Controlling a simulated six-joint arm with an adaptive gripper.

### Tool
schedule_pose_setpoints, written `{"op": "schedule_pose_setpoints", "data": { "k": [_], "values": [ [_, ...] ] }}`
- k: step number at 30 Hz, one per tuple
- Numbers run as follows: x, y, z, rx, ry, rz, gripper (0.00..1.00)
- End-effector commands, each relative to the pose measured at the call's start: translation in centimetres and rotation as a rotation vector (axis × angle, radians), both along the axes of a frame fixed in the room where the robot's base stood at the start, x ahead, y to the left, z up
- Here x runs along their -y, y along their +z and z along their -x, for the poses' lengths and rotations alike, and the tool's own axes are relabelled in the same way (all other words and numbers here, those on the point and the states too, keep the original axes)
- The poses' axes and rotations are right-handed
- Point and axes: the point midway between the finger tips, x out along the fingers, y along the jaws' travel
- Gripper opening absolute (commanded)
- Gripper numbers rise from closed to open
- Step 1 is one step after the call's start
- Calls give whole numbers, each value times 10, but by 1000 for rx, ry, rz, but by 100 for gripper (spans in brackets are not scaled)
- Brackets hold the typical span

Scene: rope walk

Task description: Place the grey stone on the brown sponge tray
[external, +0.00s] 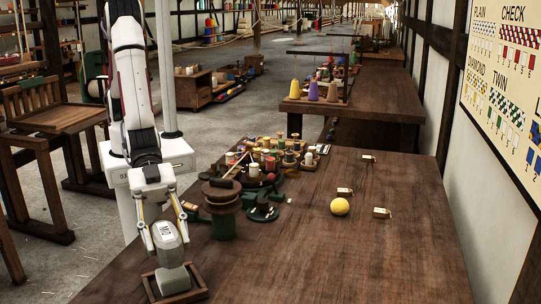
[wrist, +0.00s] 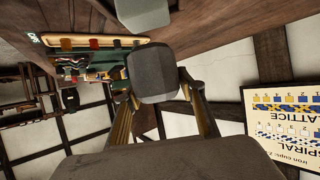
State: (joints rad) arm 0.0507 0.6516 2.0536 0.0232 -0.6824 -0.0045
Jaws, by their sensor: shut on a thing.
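The grey stone (external: 173,278) is a dull block at the front left of the bench. The brown sponge tray (external: 203,293), a shallow wooden tray with a raised rim, surrounds its lower part in the external view. I cannot tell whether the stone touches the tray floor. My gripper (external: 170,262) points down from above and is shut on the stone. In the wrist view the stone (wrist: 153,73) sits between my two fingers, its faceted face toward the camera. My gripper's body hides part of the finger contact in the external view.
A green-based spool stand (external: 222,222) is close to the right of my arm. Several thread spools (external: 270,160) crowd behind it. A yellow ball (external: 340,206) and small tagged blocks (external: 382,212) lie on the right. The bench's front middle is clear.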

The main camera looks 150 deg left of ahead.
Motion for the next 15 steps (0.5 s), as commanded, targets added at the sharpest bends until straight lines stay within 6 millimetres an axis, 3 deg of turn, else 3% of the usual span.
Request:
{"op": "schedule_pose_setpoints", "data": {
  "k": [15],
  "values": [
    [0, -5, -1, 5, 0, 0, 0]
  ]
}}
